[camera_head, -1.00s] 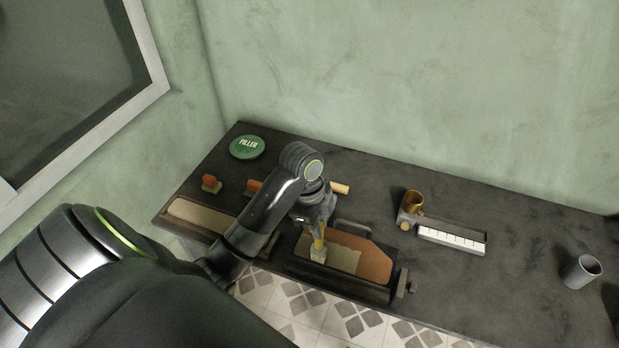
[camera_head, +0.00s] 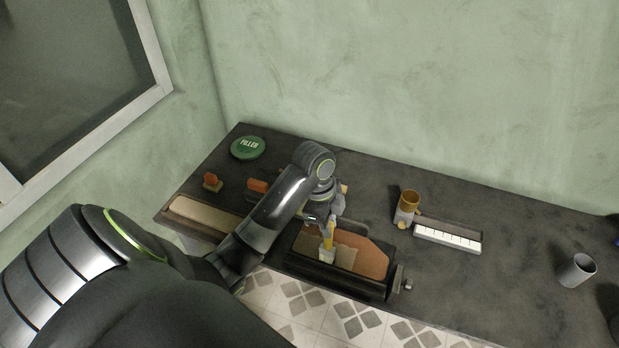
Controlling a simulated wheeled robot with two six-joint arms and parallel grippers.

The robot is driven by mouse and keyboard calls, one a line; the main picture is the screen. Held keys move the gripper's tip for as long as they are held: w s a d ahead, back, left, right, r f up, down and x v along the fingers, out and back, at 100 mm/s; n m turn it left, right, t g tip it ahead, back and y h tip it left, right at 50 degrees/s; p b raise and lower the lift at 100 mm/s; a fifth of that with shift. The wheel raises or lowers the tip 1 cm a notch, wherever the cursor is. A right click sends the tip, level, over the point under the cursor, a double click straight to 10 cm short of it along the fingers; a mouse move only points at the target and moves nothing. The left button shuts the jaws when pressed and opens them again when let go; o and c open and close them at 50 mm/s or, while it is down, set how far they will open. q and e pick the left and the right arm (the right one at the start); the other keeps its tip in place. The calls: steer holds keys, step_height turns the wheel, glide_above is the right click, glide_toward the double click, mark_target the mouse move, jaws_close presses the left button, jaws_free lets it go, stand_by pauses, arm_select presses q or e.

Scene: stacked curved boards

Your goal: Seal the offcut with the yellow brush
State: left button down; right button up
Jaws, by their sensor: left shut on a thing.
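The yellow brush (camera_head: 328,237) is held by my left gripper (camera_head: 327,220), which is shut on it. The brush points down, with its pale bristle end over the left part of the offcut, seemingly touching it. The offcut (camera_head: 372,258) is a reddish-brown board with cut corners at its right end, lying in a dark holder (camera_head: 345,281) at the table's front edge. A paler, brownish patch covers part of its left and middle. My left arm and gripper hide part of the offcut's far left side. My right gripper is not in view.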

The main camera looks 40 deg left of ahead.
arm_select(q)
steer(key=shift+w+d, duration=0.15)
steer(key=shift+d, duration=0.1)
steer(key=shift+w+d, duration=0.15)
steer(key=shift+d, duration=0.5)
steer(key=shift+w+d, duration=0.15)
steer(key=shift+d, duration=0.5)
steer(key=shift+w+d+f, duration=0.1)
steer(key=shift+w+d, duration=0.1)
steer(key=shift+d, duration=0.6)
steer(key=shift+w+d+f, duration=0.1)
steer(key=shift+w+d, duration=0.05)
steer(key=shift+d, duration=0.65)
steer(key=shift+w+a+r, duration=0.15)
steer(key=shift+w+a, duration=0.1)
steer(key=shift+w, duration=0.6)
steer(key=shift+s+a, duration=0.1)
